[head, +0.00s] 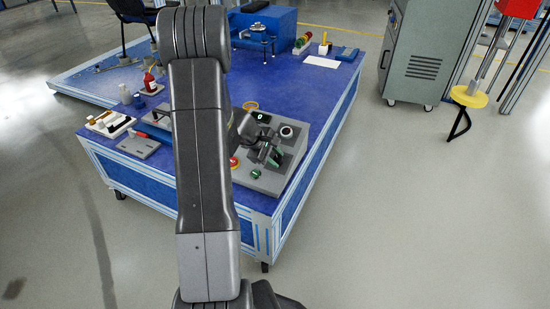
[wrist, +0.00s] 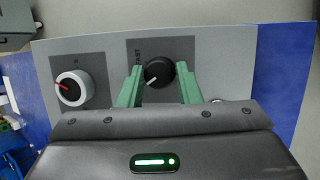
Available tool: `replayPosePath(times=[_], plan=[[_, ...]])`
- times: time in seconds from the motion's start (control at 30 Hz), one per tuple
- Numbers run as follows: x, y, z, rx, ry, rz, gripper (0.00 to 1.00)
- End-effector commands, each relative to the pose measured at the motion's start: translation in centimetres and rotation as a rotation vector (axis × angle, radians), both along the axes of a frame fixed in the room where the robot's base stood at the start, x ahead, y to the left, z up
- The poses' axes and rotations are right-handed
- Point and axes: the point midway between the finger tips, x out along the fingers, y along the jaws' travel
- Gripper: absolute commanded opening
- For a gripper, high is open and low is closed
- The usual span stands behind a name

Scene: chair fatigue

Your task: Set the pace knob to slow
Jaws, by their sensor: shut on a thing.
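A white knob (wrist: 74,89) with a red pointer is on a second dark panel to the left. In the head view, my gripper (head: 271,155) is over the grey control box (head: 268,184), and the gripped knob cannot be made out.
The box also carries a small display (head: 264,118), a round dial (head: 287,131), a green knob (head: 256,174) and a red button (head: 233,162). It stands near the front right corner of the blue table (head: 300,85). Tools and trays lie to the left.

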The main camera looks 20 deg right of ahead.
Motion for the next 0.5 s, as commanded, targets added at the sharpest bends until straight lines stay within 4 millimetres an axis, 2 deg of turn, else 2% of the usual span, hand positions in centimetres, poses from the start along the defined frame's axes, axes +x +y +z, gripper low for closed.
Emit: replayPosePath(times=[0.1, 0.13, 0.23, 0.5], plan=[[0.15, 0.03, 0.09, -0.001, -0.003, 0.003, 0.08], [0.15, 0.03, 0.09, -0.001, -0.003, 0.003, 0.33], [0.14, 0.03, 0.08, 0.000, -0.002, 0.002, 0.52], [0.06, 0.03, 0.06, 0.000, -0.001, 0.001, 0.53]])
